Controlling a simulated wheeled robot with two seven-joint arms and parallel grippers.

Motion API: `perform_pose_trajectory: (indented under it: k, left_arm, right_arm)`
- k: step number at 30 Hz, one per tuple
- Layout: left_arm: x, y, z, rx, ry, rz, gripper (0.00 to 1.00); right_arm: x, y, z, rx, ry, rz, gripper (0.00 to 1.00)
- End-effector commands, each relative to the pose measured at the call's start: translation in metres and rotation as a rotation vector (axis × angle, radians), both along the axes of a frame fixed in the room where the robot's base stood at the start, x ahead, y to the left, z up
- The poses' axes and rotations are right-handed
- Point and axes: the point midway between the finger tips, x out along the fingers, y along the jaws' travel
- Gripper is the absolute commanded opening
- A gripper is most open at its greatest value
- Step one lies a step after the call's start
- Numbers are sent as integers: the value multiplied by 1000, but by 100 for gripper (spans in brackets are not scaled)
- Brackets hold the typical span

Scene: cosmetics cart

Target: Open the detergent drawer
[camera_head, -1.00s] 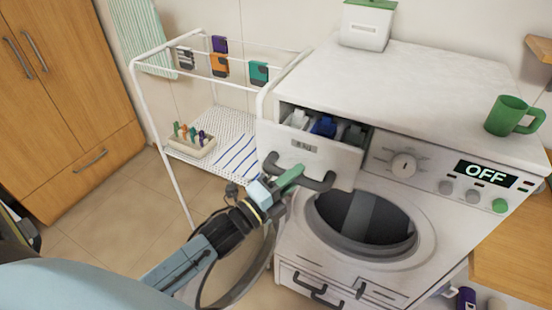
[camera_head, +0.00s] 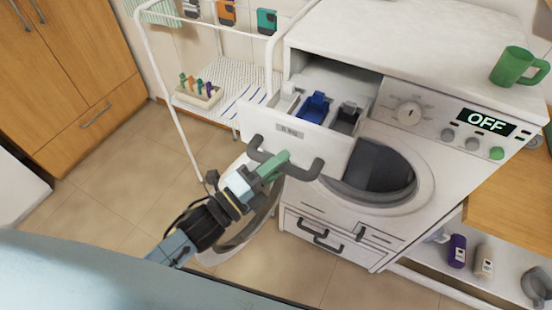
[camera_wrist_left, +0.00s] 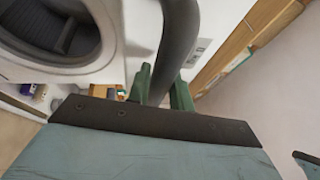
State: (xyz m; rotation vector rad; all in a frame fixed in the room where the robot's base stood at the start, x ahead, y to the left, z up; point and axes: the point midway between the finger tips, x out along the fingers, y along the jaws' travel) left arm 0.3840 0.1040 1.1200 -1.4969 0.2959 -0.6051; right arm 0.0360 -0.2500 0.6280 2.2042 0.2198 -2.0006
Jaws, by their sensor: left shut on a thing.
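The detergent drawer (camera_head: 309,140) is a white-fronted drawer at the upper left of the washing machine (camera_head: 335,205). It is pulled well out, showing a blue compartment (camera_head: 315,107) and a dark grey one (camera_head: 346,117). Its dark grey bar handle (camera_head: 302,171) runs across the front. My left gripper (camera_head: 277,163) is shut on the left part of this handle. In the left wrist view, the green fingers (camera_wrist_left: 160,88) sit on both sides of the handle bar (camera_wrist_left: 178,45). My right gripper is not in view.
The round door (camera_head: 245,225) of the machine stands open, below and behind my left gripper. A white rack (camera_head: 165,75) with a peg tray (camera_head: 198,96) stands at left. A green mug (camera_head: 514,66) is on top of the machine. Bottles (camera_head: 456,250) stand on a low shelf at right.

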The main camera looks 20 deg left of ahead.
Motion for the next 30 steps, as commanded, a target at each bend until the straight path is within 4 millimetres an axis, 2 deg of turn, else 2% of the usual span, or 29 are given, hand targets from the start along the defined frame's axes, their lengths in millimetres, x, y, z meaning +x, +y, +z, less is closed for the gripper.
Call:
perform_pose_trajectory:
  k: [5,6,10,23,26,30]
  left_arm:
    - [-1,0,0,0,0,0,0]
    - [-1,0,0,0,0,0,27]
    - [0,0,0,0,0,1,43]
    - [-1,1,-1,0,1,2,43]
    - [-7,5,-3,0,3,2,43]
    - [-25,17,-8,1,4,2,43]
  right_arm:
    - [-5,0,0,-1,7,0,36]
    - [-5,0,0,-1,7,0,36]
    - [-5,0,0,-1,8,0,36]
    - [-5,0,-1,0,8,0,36]
    - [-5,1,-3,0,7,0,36]
    - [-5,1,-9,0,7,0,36]
